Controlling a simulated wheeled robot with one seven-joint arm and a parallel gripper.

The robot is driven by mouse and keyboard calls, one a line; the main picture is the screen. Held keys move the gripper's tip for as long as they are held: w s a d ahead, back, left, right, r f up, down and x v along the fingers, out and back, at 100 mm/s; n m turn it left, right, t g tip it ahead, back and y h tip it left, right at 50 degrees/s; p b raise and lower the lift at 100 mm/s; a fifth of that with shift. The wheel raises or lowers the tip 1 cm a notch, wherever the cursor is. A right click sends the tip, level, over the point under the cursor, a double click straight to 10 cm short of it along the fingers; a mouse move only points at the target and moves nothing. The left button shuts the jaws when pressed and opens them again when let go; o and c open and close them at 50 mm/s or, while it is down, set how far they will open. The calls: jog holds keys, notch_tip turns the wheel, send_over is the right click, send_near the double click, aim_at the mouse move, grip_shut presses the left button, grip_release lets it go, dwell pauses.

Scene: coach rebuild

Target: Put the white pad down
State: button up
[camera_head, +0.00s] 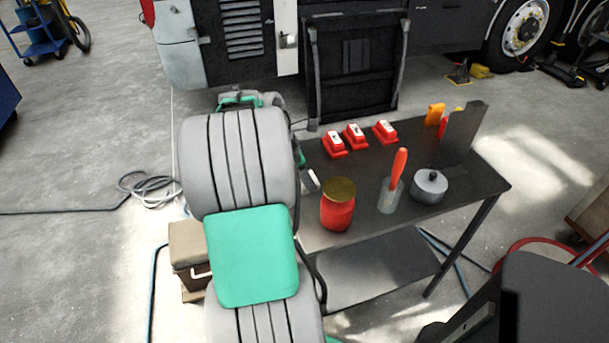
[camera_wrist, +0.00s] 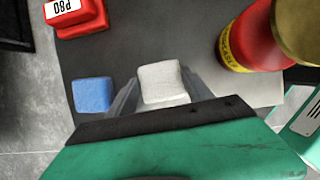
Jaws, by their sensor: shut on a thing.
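The white pad (camera_wrist: 162,82) shows in the wrist view between the two grey fingers of my gripper (camera_wrist: 161,95). The fingers are shut on its sides. The dark table top (camera_wrist: 130,50) lies beneath; I cannot tell whether the pad touches it. In the head view my arm covers most of the gripper, at the left edge of the table (camera_head: 412,219), and the pad cannot be made out clearly. A blue pad (camera_wrist: 92,94) lies on the table just left of my gripper in the wrist view.
A red can with a gold lid (camera_head: 337,207) stands close right of my gripper. Red blocks (camera_head: 355,137) line the table's back. An orange-handled brush (camera_head: 399,168) in a clear jar and a grey lidded pot (camera_head: 430,187) stand farther right. Bare table lies between these.

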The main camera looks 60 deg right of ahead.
jog(key=o, duration=1)
jog(key=shift+a+f, duration=0.2)
jog(key=shift+f, duration=0.25)
jog(key=o, duration=0.3)
jog(key=shift+d+r, duration=0.1)
jog(key=shift+f+b, duration=0.45)
jog(key=shift+b, duration=0.6)
jog(key=p+v, duration=0.3)
jog(key=v, duration=0.6)
jog(key=w+a+f+m+t, duration=0.1)
jog(key=w+a+m+t, duration=0.1)
jog(key=w+a, duration=0.55)
jog(key=w+a+m+t, duration=0.2)
jog(key=w+a, duration=0.2)
jog(key=a, duration=0.7)
jog(key=s+a+f+m+y, duration=0.1)
jog(key=a, duration=0.6)
jog(key=s+a+f+m+y, duration=0.1)
jog(key=a+m, duration=0.1)
jog(key=a, duration=0.5)
jog(key=s+a+f+m+t+y, duration=0.1)
jog(key=a+f+m, duration=0.1)
jog(key=a, duration=0.6)
jog(key=shift+s+y, duration=0.25)
jog(key=shift+y, duration=0.05)
